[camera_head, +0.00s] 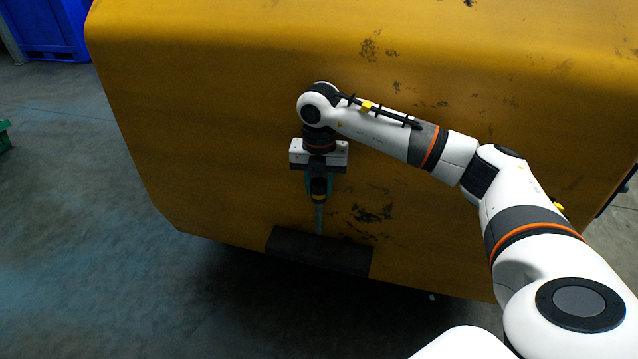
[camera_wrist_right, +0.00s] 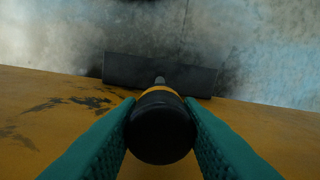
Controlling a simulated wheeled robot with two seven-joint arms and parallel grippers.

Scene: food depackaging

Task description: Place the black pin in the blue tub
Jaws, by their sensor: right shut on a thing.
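My right gripper (camera_head: 318,184) is shut on the black pin (camera_head: 319,196), a dark piece with a yellow band and a thin grey shaft pointing down. In the right wrist view the pin's round black end (camera_wrist_right: 162,134) sits between the green fingers of the gripper (camera_wrist_right: 160,112), and its shaft tip is close to a dark flat strip. I cannot tell whether the tip touches it. A blue container (camera_head: 52,28), likely the blue tub, stands on the floor at the far upper left, cut off by the frame. My left gripper does not show.
A large worn yellow body (camera_head: 215,110) fills the middle, with the dark strip (camera_head: 285,245) at its lower edge. A green object (camera_head: 3,138) is cut off at the left edge. The grey floor (camera_head: 60,220) on the left is open.

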